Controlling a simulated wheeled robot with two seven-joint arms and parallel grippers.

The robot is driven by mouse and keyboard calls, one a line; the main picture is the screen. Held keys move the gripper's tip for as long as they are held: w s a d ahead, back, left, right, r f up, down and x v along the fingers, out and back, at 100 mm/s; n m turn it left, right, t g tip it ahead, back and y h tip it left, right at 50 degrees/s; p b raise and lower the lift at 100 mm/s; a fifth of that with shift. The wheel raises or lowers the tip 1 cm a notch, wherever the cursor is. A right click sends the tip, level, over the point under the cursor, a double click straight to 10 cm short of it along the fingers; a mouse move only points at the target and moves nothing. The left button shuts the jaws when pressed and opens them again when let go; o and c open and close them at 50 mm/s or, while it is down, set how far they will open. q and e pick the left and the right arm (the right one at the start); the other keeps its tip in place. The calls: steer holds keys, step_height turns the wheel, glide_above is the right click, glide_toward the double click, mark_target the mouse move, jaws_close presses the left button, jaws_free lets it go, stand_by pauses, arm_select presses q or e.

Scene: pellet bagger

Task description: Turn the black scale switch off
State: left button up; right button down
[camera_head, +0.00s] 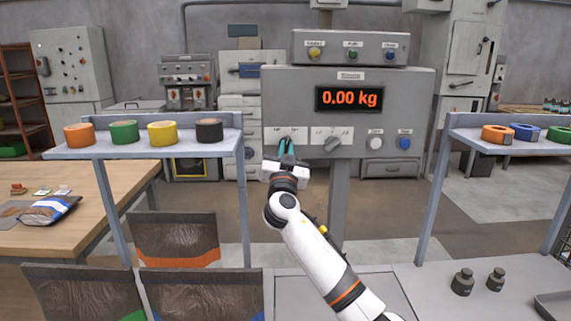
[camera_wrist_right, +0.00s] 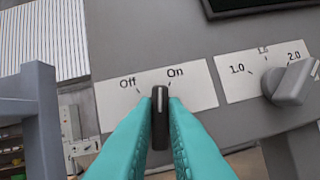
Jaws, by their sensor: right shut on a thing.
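The black scale switch (camera_wrist_right: 159,112) sits on a white label plate marked Off and On, on the front of the grey scale panel (camera_head: 286,90). In the right wrist view its white mark points up, between the two words. My right gripper (camera_wrist_right: 160,125) has its teal fingers shut on the switch, one on each side. In the head view the right gripper (camera_head: 287,150) reaches the panel's lower left and hides most of the switch. The display (camera_head: 350,98) is lit and reads 0.00 kg. My left gripper is not in view.
A grey selector knob (camera_head: 333,143) is right of the switch, then white (camera_head: 375,143) and blue (camera_head: 404,143) buttons. Shelves with tape rolls stand left (camera_head: 150,151) and right (camera_head: 463,121). Two dark weights (camera_head: 463,282) stand at lower right.

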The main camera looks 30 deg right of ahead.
steer(key=n+t+y, duration=0.1)
steer(key=n, duration=0.2)
steer(key=shift+f, duration=0.15)
steer(key=n+y, duration=0.1)
steer(key=n, duration=0.1)
steer(key=shift+n+t+y, duration=0.3)
steer(key=shift+t, duration=0.1)
steer(key=n+y+p, duration=0.1)
steer(key=n+p, duration=0.1)
steer(key=n, duration=0.1)
steer(key=n+y+p, duration=0.1)
steer(key=n, duration=0.1)
steer(key=shift+s+d+r+t+y, duration=0.1)
steer(key=shift+r+t+y, duration=0.2)
steer(key=shift+t, duration=0.1)
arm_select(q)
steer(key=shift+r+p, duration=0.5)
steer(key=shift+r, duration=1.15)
arm_select(e)
steer(key=shift+f+n+y, duration=0.15)
steer(key=shift+n+y, duration=0.25)
steer(key=shift+n, duration=0.6)
steer(key=c, duration=1.5)
jaws_free()
steer(key=shift+o, duration=0.2)
